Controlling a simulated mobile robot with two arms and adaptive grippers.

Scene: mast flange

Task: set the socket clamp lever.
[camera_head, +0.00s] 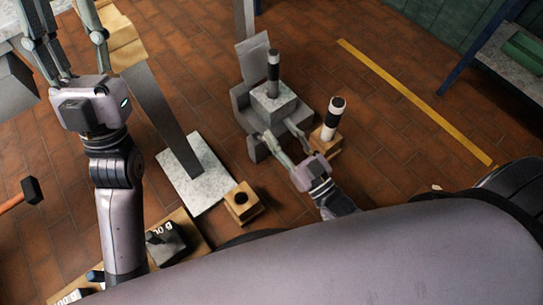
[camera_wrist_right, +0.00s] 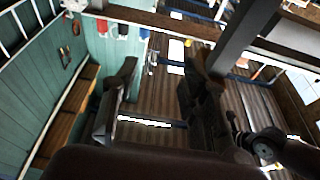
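I cannot tell which part is the socket clamp lever. My right gripper (camera_head: 279,130) is open at the fixture's near side, fingers spread below the pale block; contact is unclear. Its dark fingers also show apart in the right wrist view (camera_wrist_right: 160,78), with nothing visible between them. My left gripper (camera_head: 62,18) is open at the upper left, its fingers pointing up and apart.
A black-and-white cylinder (camera_head: 333,117) stands on a wooden block right of the right gripper. A holed wooden block (camera_head: 242,203), a grey post on a pale plate (camera_head: 205,157) and a hammer (camera_head: 30,192) lie left. Brick floor is open around the yellow line (camera_head: 410,98).

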